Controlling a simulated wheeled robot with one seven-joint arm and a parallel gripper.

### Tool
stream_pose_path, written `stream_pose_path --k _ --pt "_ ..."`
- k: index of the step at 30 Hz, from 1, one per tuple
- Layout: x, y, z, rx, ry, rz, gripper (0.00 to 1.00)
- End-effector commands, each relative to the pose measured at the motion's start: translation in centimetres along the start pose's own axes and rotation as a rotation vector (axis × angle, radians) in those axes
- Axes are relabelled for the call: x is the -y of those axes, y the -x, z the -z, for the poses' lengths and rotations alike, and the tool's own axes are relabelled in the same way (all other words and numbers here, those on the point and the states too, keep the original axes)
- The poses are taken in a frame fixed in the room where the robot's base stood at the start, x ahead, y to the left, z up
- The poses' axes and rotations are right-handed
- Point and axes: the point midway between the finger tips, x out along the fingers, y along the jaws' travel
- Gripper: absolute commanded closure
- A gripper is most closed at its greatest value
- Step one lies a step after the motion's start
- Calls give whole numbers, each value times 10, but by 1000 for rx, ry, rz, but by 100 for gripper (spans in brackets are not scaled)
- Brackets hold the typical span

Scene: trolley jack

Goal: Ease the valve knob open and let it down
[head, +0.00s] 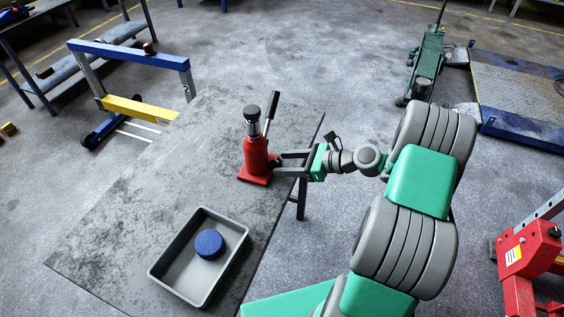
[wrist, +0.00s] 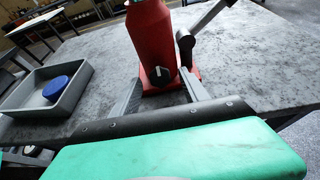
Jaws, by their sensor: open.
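A red bottle jack (head: 256,155) stands upright on the grey table (head: 140,190), with a black top on its raised ram and a dark lever handle (head: 271,108) sloping up at its right. In the wrist view, the jack's red body (wrist: 152,45) fills the upper middle. A small black valve knob (wrist: 160,76) with a light mark sits low on its near face. My gripper (head: 277,160) is at the jack's right side in the head view. In the wrist view, its open fingers (wrist: 160,92) point at the jack's base, one on each side of the knob, apart from it.
A grey tray (head: 168,262) with a blue round object (head: 209,244) lies on the table's near part. A blue and yellow frame (head: 130,55) stands behind the table. A green trolley jack (head: 428,65) and a red stand (head: 525,255) are on the floor at right.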

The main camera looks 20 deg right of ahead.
Motion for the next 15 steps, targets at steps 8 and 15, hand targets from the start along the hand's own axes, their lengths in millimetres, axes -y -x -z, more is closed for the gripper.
stream_pose_path --k 8,15 --pt "0 -17 0 -1 2 1 47" --pt "0 -17 0 -1 3 0 57"
